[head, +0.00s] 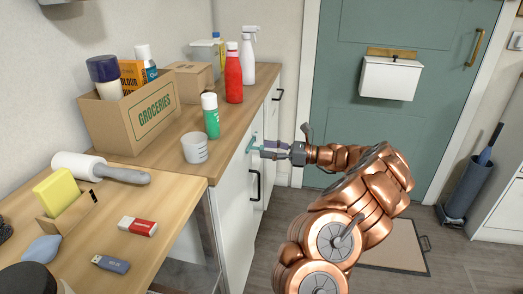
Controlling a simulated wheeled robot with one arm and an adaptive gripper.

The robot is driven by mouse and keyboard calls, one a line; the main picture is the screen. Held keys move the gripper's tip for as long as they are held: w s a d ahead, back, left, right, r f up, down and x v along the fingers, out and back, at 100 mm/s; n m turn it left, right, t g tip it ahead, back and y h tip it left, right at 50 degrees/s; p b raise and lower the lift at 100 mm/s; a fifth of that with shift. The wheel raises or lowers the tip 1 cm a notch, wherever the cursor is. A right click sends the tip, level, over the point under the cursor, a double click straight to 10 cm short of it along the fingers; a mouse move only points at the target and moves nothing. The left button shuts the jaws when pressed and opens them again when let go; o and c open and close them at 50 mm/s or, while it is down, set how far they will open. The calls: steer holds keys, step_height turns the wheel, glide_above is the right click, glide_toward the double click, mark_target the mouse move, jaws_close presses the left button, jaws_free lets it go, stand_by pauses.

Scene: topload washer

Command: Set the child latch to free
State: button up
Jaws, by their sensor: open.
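A small teal piece (251,141), which looks like the child latch, sits on the white cabinet front (234,215) near its upper edge, above a black handle. Its setting is too small to read. My gripper (262,149) is open. Its fingers point left at the cabinet front, with the tips right by the teal piece and partly covering it. I cannot tell whether they touch it. Nothing shows held between the fingers.
A black bar handle (255,186) lies just below my gripper, and another (279,94) is farther back. Floor to the right is mostly clear.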

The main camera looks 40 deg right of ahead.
steer(key=shift+x, duration=1.25)
steer(key=shift+c, duration=0.2)
jaws_close()
